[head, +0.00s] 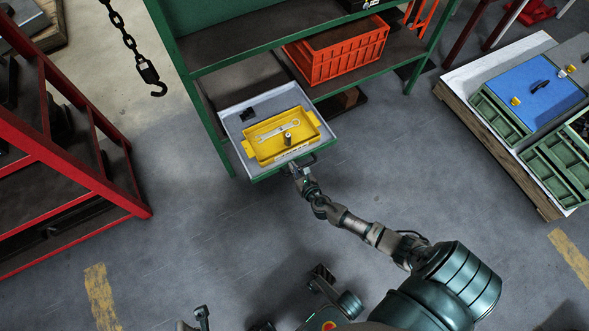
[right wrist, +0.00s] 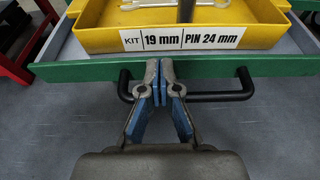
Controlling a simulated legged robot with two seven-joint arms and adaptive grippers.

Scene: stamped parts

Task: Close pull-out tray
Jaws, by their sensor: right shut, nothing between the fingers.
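The pull-out tray (head: 237,125) stands out from the green shelf unit. It has a grey floor and a green front, which also crosses the right wrist view (right wrist: 85,72). A black bar handle (right wrist: 225,96) is on its front. My right gripper (head: 293,169) is shut and empty at this front. In the right wrist view its fingertips (right wrist: 160,88) overlap the handle's left half; whether they touch it or the front I cannot tell. Dark parts at the bottom edge of the head view may be my left gripper (head: 193,320); its state is unclear.
A yellow bin (head: 253,147) in the tray holds a wrench (head: 278,128) and an upright pin (head: 288,139). An orange crate (head: 340,55) sits on the shelf. A red rack (head: 75,165) stands left, a pallet (head: 490,150) right. A chain hook (head: 155,88) hangs upper left.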

